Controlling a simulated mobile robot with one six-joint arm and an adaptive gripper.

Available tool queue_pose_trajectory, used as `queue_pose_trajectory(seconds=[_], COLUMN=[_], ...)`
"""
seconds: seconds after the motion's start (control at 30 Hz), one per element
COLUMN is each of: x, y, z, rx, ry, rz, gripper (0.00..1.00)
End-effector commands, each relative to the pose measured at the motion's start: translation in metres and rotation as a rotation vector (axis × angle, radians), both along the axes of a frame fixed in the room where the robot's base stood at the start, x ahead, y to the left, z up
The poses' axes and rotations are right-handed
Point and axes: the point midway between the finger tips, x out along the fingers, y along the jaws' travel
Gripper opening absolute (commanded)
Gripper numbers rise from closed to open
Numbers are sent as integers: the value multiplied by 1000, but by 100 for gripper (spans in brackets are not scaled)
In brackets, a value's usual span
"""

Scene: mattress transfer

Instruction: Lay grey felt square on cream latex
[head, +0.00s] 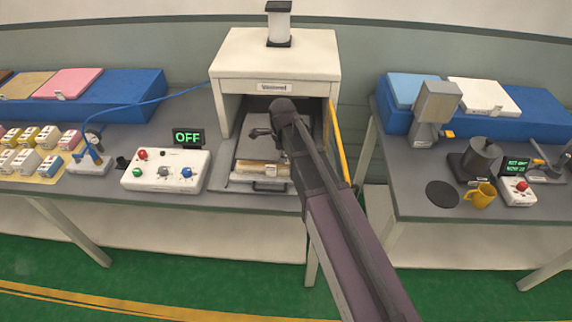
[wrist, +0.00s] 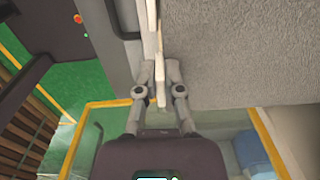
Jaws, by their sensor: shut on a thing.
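My gripper (wrist: 160,80) is shut on a thin pale tab (wrist: 161,98) at the edge of the grey felt square (wrist: 235,50), whose rough face fills the upper right of the wrist view. In the head view my gripper (head: 262,134) is inside the press opening, with the arm crossing in front of it. A cream slab (head: 258,168), apparently the cream latex, shows as a strip at the front of the tray, below the gripper. A cream edge also runs beside the felt in the wrist view (wrist: 151,22). Whether felt and latex touch is unclear.
The white press housing (head: 272,55) surrounds the work space, with a yellow guard (head: 338,145) at right. A control box (head: 166,170) with an OFF sign (head: 188,137) stands left. Blue racks (head: 130,108) hold coloured sheets.

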Motion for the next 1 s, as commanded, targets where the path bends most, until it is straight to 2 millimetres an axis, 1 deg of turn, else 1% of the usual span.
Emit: queue_pose_trajectory(seconds=[0.03, 0.1, 0.33, 0.5, 0.8, 0.97, 1.0], x=[-1, -1, -1, -1, -1, -1, -1], y=[1, 1, 2, 2, 2, 2, 2], z=[-8, -15, -32, -35, -35, -38, -37], rx=[1, 1, 1, 1, 1, 1, 1], ry=[0, 0, 0, 0, 0, 0, 0], rz=[1, 1, 2, 2, 2, 3, 3], gripper=[0, 0, 0, 0, 0, 0, 19])
